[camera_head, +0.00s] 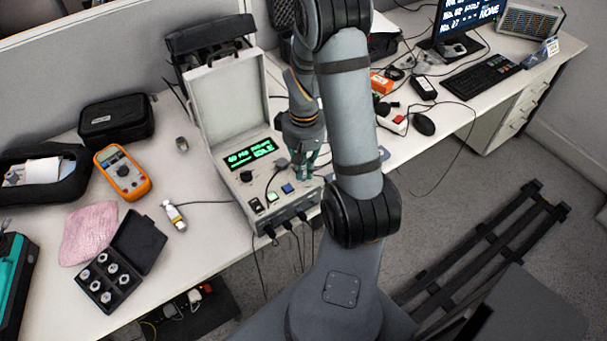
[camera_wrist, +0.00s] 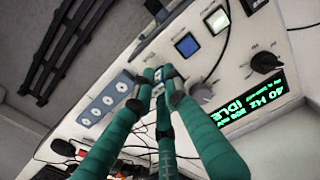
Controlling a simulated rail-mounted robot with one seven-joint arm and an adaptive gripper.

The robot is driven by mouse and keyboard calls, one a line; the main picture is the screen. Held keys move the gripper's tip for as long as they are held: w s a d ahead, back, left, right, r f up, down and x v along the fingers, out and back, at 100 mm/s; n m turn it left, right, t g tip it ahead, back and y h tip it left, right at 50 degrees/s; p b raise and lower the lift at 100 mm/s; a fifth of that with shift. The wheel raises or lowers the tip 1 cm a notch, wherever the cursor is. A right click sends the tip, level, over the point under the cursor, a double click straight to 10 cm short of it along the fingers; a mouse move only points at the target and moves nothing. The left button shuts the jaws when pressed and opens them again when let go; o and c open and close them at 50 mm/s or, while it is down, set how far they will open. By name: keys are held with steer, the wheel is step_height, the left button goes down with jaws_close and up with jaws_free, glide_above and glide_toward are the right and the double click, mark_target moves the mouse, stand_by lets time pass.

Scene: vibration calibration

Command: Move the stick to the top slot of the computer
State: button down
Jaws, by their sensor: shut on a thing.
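The white device (camera_head: 235,100) with an open lid stands on the table, its green display lit. The wrist view shows its panel with the display (camera_wrist: 250,115) and a bluish strip of several round sockets (camera_wrist: 105,103). My gripper (camera_head: 304,168) is over the right part of this panel. In the wrist view, its teal fingers (camera_wrist: 161,92) close together on a small pale thing (camera_wrist: 168,73), seemingly the stick. It is mostly hidden by the fingers, so its shape and any contact with the panel are unclear.
A black knob (camera_wrist: 265,62), lit blue button (camera_wrist: 187,44) and dark cable (camera_wrist: 222,55) are near my fingers. An orange multimeter (camera_head: 122,172) and a black case of sensors (camera_head: 125,262) lie left. A monitor (camera_head: 470,18) and mouse (camera_head: 424,124) are right.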

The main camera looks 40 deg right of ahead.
mark_target(304, 168)
steer(key=shift+r, duration=0.25)
stand_by(0.3)
steer(key=shift+r+p, duration=1.45)
steer(key=shift+r, duration=0.25)
